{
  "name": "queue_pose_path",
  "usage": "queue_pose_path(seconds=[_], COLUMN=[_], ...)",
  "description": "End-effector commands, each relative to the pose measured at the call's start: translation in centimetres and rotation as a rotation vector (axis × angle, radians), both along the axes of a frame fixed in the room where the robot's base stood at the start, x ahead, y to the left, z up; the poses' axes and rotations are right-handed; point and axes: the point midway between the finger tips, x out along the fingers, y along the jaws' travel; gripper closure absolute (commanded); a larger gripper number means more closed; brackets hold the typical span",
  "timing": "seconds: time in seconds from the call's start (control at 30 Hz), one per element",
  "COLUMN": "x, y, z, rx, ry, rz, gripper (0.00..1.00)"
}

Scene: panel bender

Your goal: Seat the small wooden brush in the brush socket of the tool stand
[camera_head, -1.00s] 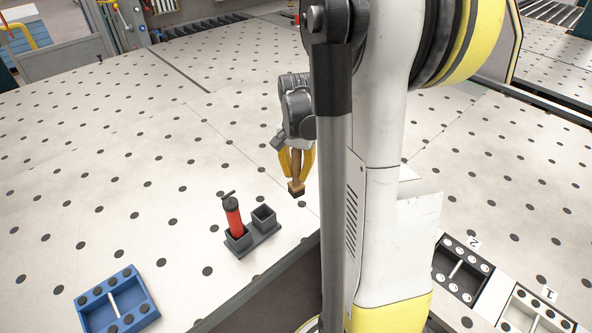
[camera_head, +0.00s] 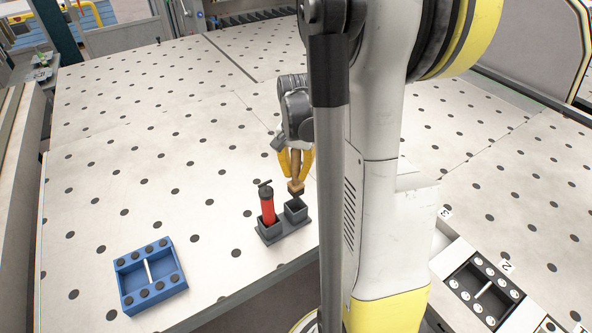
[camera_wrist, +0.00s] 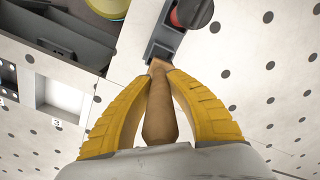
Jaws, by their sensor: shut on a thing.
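My gripper (camera_head: 295,163) has yellow fingers shut on the small wooden brush (camera_head: 296,185), which hangs nearly upright with its dark bristle end down. The grey tool stand (camera_head: 270,235) is on the dotted table. Its left socket holds a red tool with a black T-shaped top (camera_head: 267,206). Its right socket (camera_head: 296,207) is empty, and the brush end is just above it in the head view, apart from its bottom. In the wrist view the brush handle (camera_wrist: 159,112) lies between the fingers, and the stand (camera_wrist: 165,42) is beyond the brush tip. The exact gap is hard to tell.
A blue tray with black knobs (camera_head: 150,275) lies left of the stand. A black tray (camera_head: 484,289) among numbered white places is at the lower right. The table's front edge runs close to the stand. The table behind and left is clear.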

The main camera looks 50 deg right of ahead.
Motion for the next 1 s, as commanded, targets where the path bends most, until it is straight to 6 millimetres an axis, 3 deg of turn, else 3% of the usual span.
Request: queue_pose_path(seconds=[1.0], x=[0.0], y=[0.0], z=[-9.4], rx=[0.000], ry=[0.000], rz=[0.000], gripper=[1.00])
